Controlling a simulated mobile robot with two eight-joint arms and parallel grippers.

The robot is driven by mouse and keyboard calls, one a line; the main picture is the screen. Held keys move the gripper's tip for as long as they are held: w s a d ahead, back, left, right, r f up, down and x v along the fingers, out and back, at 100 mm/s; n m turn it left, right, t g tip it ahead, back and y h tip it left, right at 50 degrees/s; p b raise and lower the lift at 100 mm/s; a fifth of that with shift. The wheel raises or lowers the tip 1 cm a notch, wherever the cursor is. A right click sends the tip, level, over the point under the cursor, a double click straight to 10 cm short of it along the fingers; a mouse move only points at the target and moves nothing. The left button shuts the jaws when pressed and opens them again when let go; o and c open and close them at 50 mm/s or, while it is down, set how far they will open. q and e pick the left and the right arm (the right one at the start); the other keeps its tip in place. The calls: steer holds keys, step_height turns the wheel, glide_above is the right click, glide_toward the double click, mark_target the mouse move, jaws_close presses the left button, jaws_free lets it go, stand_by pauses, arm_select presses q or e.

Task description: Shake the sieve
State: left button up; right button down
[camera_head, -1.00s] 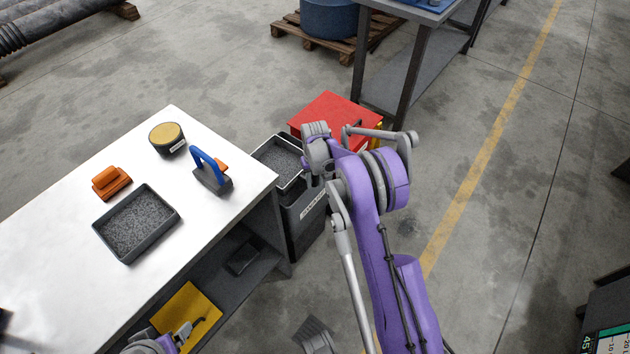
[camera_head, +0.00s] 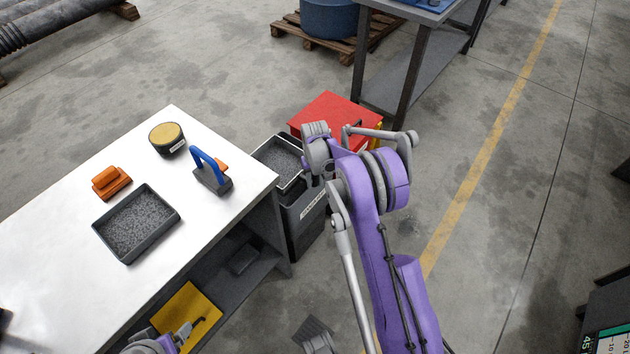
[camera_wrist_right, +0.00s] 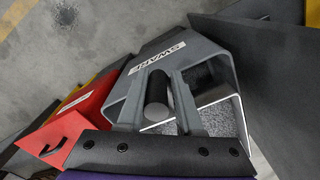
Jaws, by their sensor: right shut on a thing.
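The sieve (camera_head: 266,146), a shallow tray with a pale rim and grey granules inside, is at the top of a dark bin (camera_head: 305,220). Whether it rests on the bin or hangs just above it I cannot tell. My right gripper (camera_wrist_right: 157,78) is shut on the sieve's dark round handle (camera_wrist_right: 156,97). In the right wrist view, the granules in the sieve (camera_wrist_right: 222,122) show beside the fingers. In the head view my right wrist hides the fingers and handle. My left gripper (camera_head: 190,331) is low at the bottom edge, its fingers too small to judge.
The white-topped bench (camera_head: 60,260) holds a dark tray of grey granules (camera_head: 136,222), an orange block (camera_head: 111,181), a yellow-topped tub (camera_head: 166,138) and a blue-handled tool (camera_head: 207,165). A red box (camera_head: 335,115) stands behind the bin.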

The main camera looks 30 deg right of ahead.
steer(key=shift+d, duration=0.1)
steer(key=w+d+b, duration=0.1)
steer(key=w+d, duration=0.1)
steer(key=d, duration=0.4)
steer(key=shift+w, duration=0.15)
steer(key=c, duration=0.7)
jaws_free()
steer(key=shift+d, duration=0.1)
step_height(320, 180, up, 11)
steer(key=shift+f, duration=0.1)
steer(key=shift+a, duration=0.2)
